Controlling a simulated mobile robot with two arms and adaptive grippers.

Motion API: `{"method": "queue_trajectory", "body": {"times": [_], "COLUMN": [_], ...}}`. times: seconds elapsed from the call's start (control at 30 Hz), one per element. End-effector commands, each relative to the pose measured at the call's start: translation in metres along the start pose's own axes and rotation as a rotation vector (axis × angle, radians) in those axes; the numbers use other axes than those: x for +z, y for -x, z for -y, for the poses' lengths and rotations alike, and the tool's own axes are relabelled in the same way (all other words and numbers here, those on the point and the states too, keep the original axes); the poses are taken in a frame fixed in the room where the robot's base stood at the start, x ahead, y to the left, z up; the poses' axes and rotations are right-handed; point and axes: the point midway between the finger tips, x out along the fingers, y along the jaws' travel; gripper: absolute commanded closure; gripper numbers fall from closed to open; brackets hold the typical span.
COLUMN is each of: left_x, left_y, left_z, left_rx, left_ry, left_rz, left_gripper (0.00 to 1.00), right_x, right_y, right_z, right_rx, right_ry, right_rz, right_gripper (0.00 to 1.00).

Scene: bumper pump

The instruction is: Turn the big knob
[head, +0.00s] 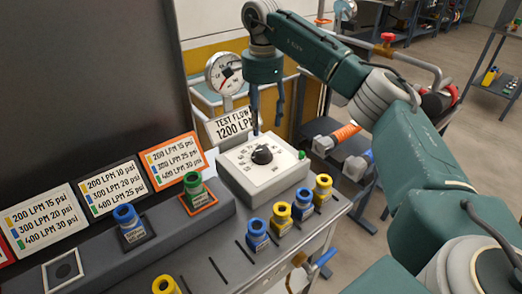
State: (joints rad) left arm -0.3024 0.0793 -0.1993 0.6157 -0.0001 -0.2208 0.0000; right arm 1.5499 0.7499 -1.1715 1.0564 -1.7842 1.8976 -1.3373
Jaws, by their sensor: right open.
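The big knob (262,155) is a round black dial on top of a white box (262,188) with markings around it. The box sits at the right part of the grey bench. A small green button or lamp (301,155) is on the box's right corner. My right gripper (267,118) hangs above and slightly behind the knob, fingers pointing down. It is open, and one finger's tip comes down near the dial's back edge; I cannot tell whether it touches the box. My left gripper is not in view.
Several blue and yellow fittings (257,235) stand in front of the box. A green one (193,186) and a blue one (125,218) stand on the ledge to the left. A gauge (224,73) and a "TEST FLOW 1200 LPM" sign (232,124) are behind. Pipes with coloured handles lie to the right.

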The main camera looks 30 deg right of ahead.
Motion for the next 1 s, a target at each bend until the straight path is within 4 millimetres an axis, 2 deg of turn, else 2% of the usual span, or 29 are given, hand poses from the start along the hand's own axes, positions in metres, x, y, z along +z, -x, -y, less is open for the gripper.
{"method": "queue_trajectory", "body": {"times": [0.3,0.5,0.7,0.93,1.0], "left_x": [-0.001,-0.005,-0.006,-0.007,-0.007], "left_y": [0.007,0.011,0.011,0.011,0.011], "left_z": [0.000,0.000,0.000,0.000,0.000], "left_rx": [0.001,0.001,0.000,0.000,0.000], "left_ry": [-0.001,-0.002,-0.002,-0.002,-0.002], "left_rz": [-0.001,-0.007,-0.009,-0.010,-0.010], "left_gripper": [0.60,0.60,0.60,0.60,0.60], "right_x": [0.001,0.001,0.001,0.001,0.001], "right_y": [-0.058,-0.086,-0.097,-0.098,-0.098], "right_z": [-0.001,-0.001,0.000,0.000,0.000], "right_rx": [0.004,0.002,0.000,-0.001,-0.001], "right_ry": [0.000,0.000,0.000,0.000,0.000], "right_rz": [0.002,0.002,0.002,0.002,0.002], "right_gripper": [0.45,0.45,0.45,0.45,0.57]}}
